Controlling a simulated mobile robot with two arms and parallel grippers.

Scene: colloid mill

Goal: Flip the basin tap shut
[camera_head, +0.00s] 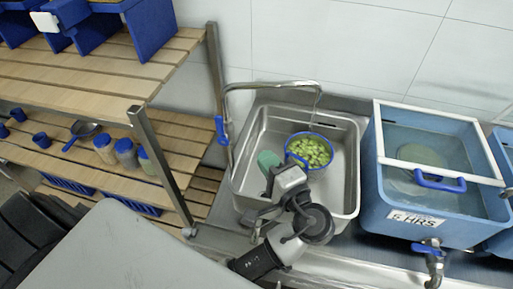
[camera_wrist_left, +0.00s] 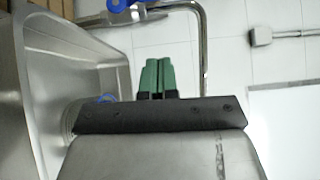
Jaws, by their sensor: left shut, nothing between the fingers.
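The basin tap is a tall bent steel pipe (camera_head: 270,85) at the left rim of the steel basin (camera_head: 345,190). Its blue lever (camera_head: 221,130) stands roughly upright on the left side of the pipe. The spout end hangs over a blue bowl of green pieces (camera_head: 309,151) in the basin; I cannot tell whether water runs. My left gripper (camera_head: 267,160), with green fingers, is shut and empty over the basin, right of the tap and apart from the lever. The wrist view shows the shut fingers (camera_wrist_left: 157,76) and the tap pipe (camera_wrist_left: 205,55) behind them. My right gripper is out of view.
A blue water tank (camera_head: 430,205) with a lid handle and a front tap stands right of the basin. A slatted wooden rack (camera_head: 95,75) with jars and a scoop is at left, its metal post near the tap. A tiled wall is behind.

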